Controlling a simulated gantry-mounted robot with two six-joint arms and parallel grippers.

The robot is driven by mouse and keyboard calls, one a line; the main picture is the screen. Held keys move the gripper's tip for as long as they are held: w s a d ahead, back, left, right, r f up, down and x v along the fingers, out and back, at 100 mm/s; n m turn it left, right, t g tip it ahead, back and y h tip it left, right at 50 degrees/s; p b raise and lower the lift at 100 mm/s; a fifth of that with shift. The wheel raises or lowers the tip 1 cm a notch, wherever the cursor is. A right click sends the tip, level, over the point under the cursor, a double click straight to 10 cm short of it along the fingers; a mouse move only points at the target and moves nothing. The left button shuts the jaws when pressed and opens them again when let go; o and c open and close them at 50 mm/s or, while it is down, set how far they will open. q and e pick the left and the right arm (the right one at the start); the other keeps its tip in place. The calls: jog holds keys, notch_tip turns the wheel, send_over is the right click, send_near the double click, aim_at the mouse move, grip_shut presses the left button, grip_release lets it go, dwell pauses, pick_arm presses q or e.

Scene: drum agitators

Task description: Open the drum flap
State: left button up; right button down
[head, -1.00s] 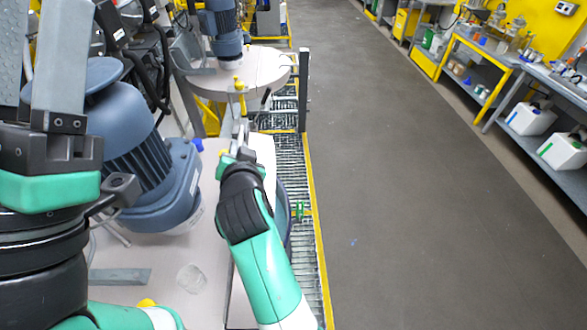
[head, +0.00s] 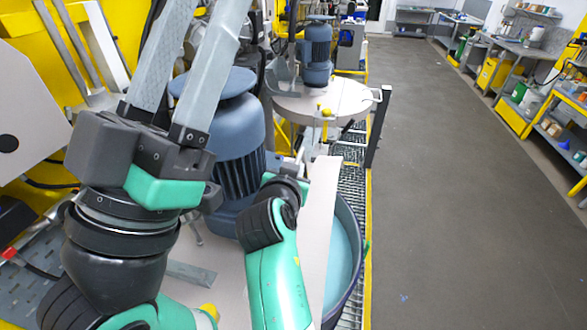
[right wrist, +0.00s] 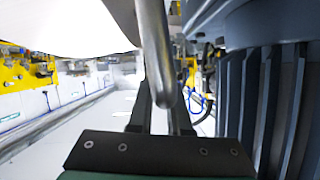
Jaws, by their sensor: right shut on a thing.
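The pale drum flap (head: 316,225) is tilted up from the near drum's lid (head: 225,255) in the head view. Beside it the dark drum rim (head: 357,240) shows, with light blue contents (head: 340,265) inside. My right gripper (right wrist: 163,105) is shut on the metal flap handle (right wrist: 154,45) in the right wrist view. In the head view, my right wrist hides its fingers. The flap's pale underside or face fills the upper left of the wrist view. My left gripper (head: 208,55) is raised at the left, fingers apart and empty, away from the flap.
A blue-grey agitator motor (head: 238,145) stands on the lid, close to my right gripper; its ribs (right wrist: 280,95) show in the wrist view. Another drum (head: 325,100) with a motor stands behind, along a roller conveyor (head: 355,180). The floor at right is clear.

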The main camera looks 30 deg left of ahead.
jog(key=shift+d+f, duration=0.2)
jog(key=shift+f, duration=0.05)
jog(key=c, duration=0.9)
grip_release()
jog(key=shift+w, duration=0.15)
jog(key=shift+o, duration=0.2)
jog(key=shift+r, duration=0.1)
